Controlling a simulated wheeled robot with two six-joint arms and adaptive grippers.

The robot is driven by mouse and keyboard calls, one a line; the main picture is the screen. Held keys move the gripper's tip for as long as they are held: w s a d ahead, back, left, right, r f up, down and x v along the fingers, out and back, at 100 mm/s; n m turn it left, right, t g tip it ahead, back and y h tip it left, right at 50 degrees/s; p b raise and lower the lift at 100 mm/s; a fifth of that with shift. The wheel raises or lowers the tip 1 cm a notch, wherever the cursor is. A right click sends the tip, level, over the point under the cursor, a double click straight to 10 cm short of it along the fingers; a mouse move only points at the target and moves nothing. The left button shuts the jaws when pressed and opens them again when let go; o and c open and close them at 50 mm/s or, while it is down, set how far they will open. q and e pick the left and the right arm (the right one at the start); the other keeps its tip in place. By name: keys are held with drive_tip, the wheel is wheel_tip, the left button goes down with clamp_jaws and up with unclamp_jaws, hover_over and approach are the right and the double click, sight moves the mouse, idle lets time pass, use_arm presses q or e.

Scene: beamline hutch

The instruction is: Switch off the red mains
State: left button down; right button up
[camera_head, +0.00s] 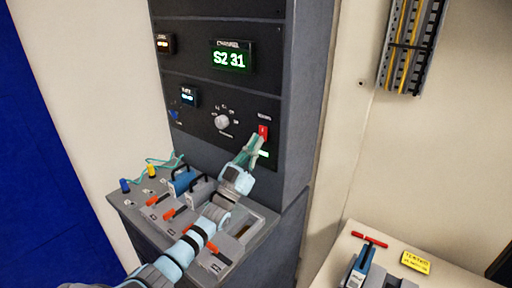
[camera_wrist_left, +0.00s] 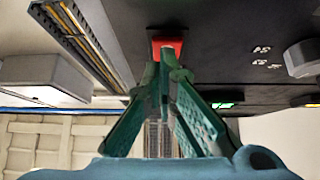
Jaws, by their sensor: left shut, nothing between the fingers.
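The red mains switch (camera_head: 263,131) is a small red rocker on the dark front panel of the grey cabinet, right of the round knob. It also shows in the left wrist view (camera_wrist_left: 168,45), straight beyond the fingertips. My left gripper (camera_head: 256,145) has green fingers and is shut and empty. Its tips are just below the switch in the head view and overlap its edge in the left wrist view (camera_wrist_left: 163,72). I cannot tell whether they touch it. A lit green indicator (camera_head: 263,154) sits under the switch. My right gripper is not in view.
A grey knob (camera_head: 222,122) and a green display reading S2 31 (camera_head: 231,57) are on the panel. Below, a sloped console (camera_head: 258,222) carries several red-tipped levers under my left arm. A pale bench (camera_head: 343,243) stands at the lower right.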

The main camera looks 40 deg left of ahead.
use_arm(q)
drive_tip(key=b, duration=0.1)
drive_tip(key=f+b, duration=0.1)
drive_tip(key=b, duration=0.1)
drive_tip(key=shift+w+a, duration=0.1)
drive_tip(key=shift+w, duration=0.2)
drive_tip(key=shift+w+r+p, duration=0.2)
drive_tip(key=shift+p, duration=0.1)
drive_tip(key=shift+s+r, duration=0.1)
drive_tip(key=shift+s, duration=0.05)
drive_tip(key=shift+s+f, duration=0.1)
drive_tip(key=shift+f, duration=0.15)
drive_tip(key=s+f, duration=0.1)
drive_tip(key=s, duration=1.3)
drive_tip(key=shift+d+f, duration=0.25)
